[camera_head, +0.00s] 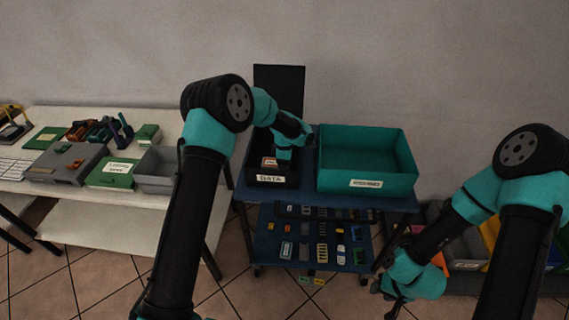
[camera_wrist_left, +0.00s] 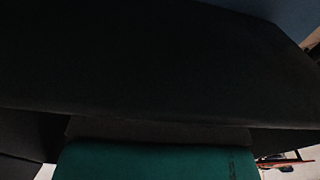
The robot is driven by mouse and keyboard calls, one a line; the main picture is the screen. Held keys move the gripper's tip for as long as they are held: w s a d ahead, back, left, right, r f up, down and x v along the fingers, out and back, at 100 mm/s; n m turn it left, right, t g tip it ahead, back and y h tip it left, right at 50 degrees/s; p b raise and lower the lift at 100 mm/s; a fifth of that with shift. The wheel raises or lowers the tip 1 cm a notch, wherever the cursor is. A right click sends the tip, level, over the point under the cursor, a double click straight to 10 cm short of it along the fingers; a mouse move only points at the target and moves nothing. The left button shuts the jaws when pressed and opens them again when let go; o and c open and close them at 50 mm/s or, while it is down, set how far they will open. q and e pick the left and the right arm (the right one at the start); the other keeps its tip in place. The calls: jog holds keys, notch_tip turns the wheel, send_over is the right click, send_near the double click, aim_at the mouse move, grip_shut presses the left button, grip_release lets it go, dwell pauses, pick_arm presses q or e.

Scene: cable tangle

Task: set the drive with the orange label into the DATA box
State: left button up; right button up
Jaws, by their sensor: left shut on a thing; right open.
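The black DATA box (camera_head: 271,181) stands on the left of the blue cart, with its white DATA label facing forward. My left gripper (camera_head: 283,155) reaches down into it from above. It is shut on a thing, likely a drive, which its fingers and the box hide. A small item with a pale reddish label (camera_head: 269,163) shows inside the box, just left of the gripper; I cannot tell whether it is the held one or whether its label is orange. The left wrist view is mostly dark, with a teal surface (camera_wrist_left: 155,162) at the bottom. My right gripper (camera_head: 391,302) is open, low at right.
A larger teal bin (camera_head: 367,183) stands right of the DATA box. A dark upright panel (camera_head: 279,90) is behind. The cart's lower shelf (camera_head: 318,238) holds several small parts. A white table (camera_head: 100,195) with cases and a grey bin (camera_head: 157,168) is at left.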

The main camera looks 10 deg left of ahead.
pick_arm(q)
jog(key=shift+f, duration=0.3)
jog(key=o, duration=1)
jog(key=shift+r, duration=0.1)
notch_tip(320, 180, up, 12)
jog(key=shift+r, duration=0.1)
dwell(0.4)
